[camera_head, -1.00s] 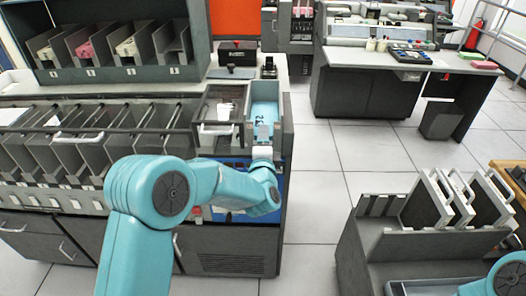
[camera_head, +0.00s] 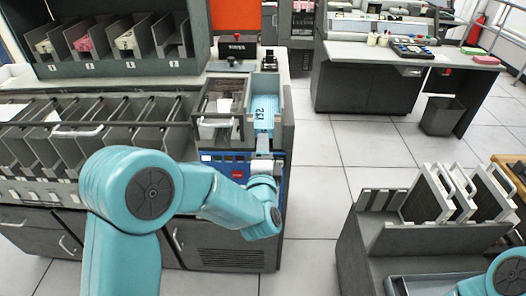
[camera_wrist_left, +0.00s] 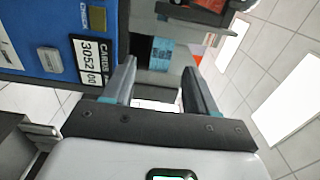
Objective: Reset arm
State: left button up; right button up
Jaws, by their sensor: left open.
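My left gripper (camera_wrist_left: 158,78) is open and empty in the left wrist view, with a gap between its two fingers. In the head view my teal left arm reaches to the front of the card machine, and the gripper (camera_head: 264,147) is small there, just in front of the tray with the blue cards (camera_head: 265,108). A blue patch (camera_wrist_left: 162,55) shows beyond the fingers in the wrist view. Part of my right arm shows at the lower right of the head view; its gripper is out of view.
The machine's blue panel (camera_head: 226,165) has a red button, beside my left forearm. A card rack (camera_head: 90,138) with several slots lies to the left. A grey cart (camera_head: 420,238) with upright white-framed plates stands at right. Open floor (camera_head: 325,180) lies between.

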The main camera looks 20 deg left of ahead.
dwell(0.4)
pick_arm(q)
jog(key=a+f, duration=0.1)
jog(key=f, duration=0.1)
jog(key=a+f+g+p, duration=0.1)
jog(key=a, duration=0.1)
jog(key=s+a+f+g+y, duration=0.1)
jog(key=f, duration=0.1)
jog(key=shift+a+f, duration=0.3)
jog(key=shift+a, duration=0.05)
jog(key=s+d+f+n+g+h+p, duration=0.1)
jog(key=s+f+g+h, duration=0.15)
jog(key=s+f, duration=0.45)
jog(key=s+d+f+n+g+h+p, duration=0.1)
jog(key=s+f+n+g+h, duration=0.15)
jog(key=f, duration=0.85)
jog(key=s+d+f+n+g+h, duration=0.2)
jog(key=s+d+f+n+g, duration=0.1)
jog(key=s, duration=0.7)
jog(key=s+d+f+n+g+h, duration=0.3)
jog(key=s+d+n+g, duration=0.2)
jog(key=s+n, duration=0.5)
jog(key=shift+s+d+f+g, duration=0.15)
jog(key=shift+s+f+g, duration=0.25)
jog(key=shift+s+g, duration=0.5)
pick_arm(e)
notch_tip(320, 180, up, 3)
jog(key=shift+r, duration=0.2)
